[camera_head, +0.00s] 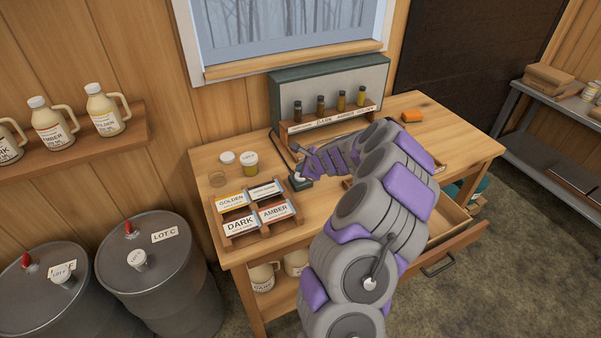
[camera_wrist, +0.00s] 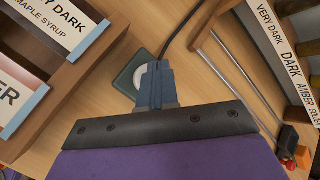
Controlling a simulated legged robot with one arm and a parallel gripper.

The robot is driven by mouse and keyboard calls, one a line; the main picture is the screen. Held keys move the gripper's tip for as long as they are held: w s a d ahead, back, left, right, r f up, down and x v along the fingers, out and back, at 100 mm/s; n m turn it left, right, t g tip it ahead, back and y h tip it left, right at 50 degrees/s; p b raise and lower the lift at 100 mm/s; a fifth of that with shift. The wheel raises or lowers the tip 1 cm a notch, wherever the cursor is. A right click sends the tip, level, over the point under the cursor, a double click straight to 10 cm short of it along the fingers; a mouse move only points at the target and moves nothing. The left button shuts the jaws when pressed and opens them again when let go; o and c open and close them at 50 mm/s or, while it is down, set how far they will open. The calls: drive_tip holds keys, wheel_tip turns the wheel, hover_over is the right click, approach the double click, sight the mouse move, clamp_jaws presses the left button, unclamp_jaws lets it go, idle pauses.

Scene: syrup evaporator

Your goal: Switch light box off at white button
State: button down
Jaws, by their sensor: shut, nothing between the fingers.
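The light box (camera_head: 268,88) stands at the back of the wooden table, a grey-green housing with a pale front panel. I cannot tell surely whether the panel is lit. A small dark green switch box (camera_head: 302,184) with a round white button (camera_head: 299,175) lies on the table in front of it. In the wrist view the white button (camera_wrist: 139,77) is partly hidden behind my fingers. My gripper (camera_wrist: 153,72) is shut and empty, its tips over the right part of the button. I cannot tell whether they touch it.
A rack of label cards (camera_head: 254,243) stands close left of the switch box. A stand with several sample bottles (camera_head: 328,121) is in front of the light box. A dark cord (camera_wrist: 182,30) runs from the switch. An open drawer (camera_head: 462,243) juts out at front right.

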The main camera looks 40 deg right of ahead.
drive_tip(key=shift+r, duration=0.1)
wheel_tip(320, 180, up, 6)
drive_tip(key=p, duration=0.5)
drive_tip(key=shift+p, duration=0.4)
idle(0.4)
